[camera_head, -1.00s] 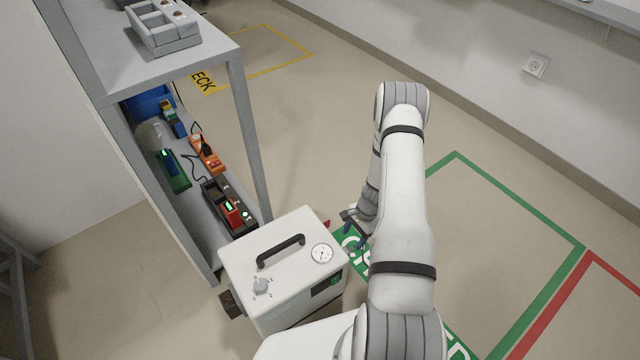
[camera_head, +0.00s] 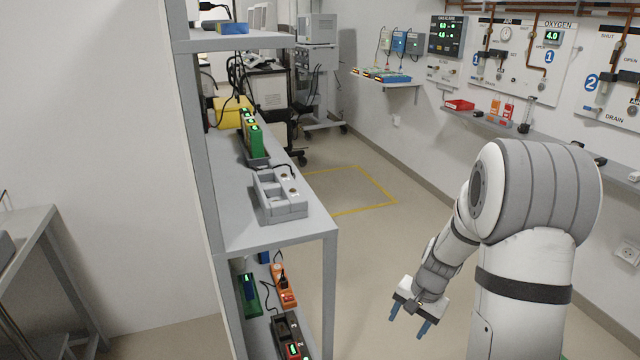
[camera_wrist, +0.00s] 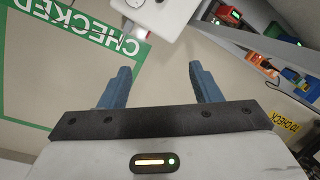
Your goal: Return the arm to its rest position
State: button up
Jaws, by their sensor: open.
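My arm rises at the right of the head view and bends over at its thick grey-banded joint. My gripper (camera_head: 410,318) hangs from it, pointing down, right of the shelf unit and apart from it. Its two blue fingers are spread with nothing between them; they also show in the wrist view (camera_wrist: 158,88). Below the gripper the wrist view shows the floor with a green-bordered area marked CHECKED (camera_wrist: 100,35). Part of a white box with a dial (camera_wrist: 165,12) shows beyond the fingertips.
A grey shelf unit (camera_head: 270,238) stands left of the gripper, with a grey slotted holder (camera_head: 278,195) and devices on it. A wall ledge (camera_head: 540,132) and gas panels line the right. Open floor with a yellow outline (camera_head: 350,190) lies behind.

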jog(key=s+a+r+n+p, duration=0.2)
jog(key=s+r+p, duration=0.2)
jog(key=r, duration=0.7)
jog(key=s+a+r+n+t+h+p, duration=0.1)
jog(key=s+r+p, duration=0.3)
jog(key=s+r, duration=0.5)
jog(key=s+a+r+n+t+h+p, duration=0.1)
jog(key=s+r+n+p, duration=0.3)
jog(key=r, duration=0.8)
jog(key=shift+s+a+r+p, duration=0.3)
jog(key=shift+s+a+p, duration=0.15)
jog(key=shift+s+a, duration=0.6)
jog(key=shift+s+d, duration=0.1)
jog(key=shift+d, duration=0.05)
jog(key=shift+c, duration=0.5)
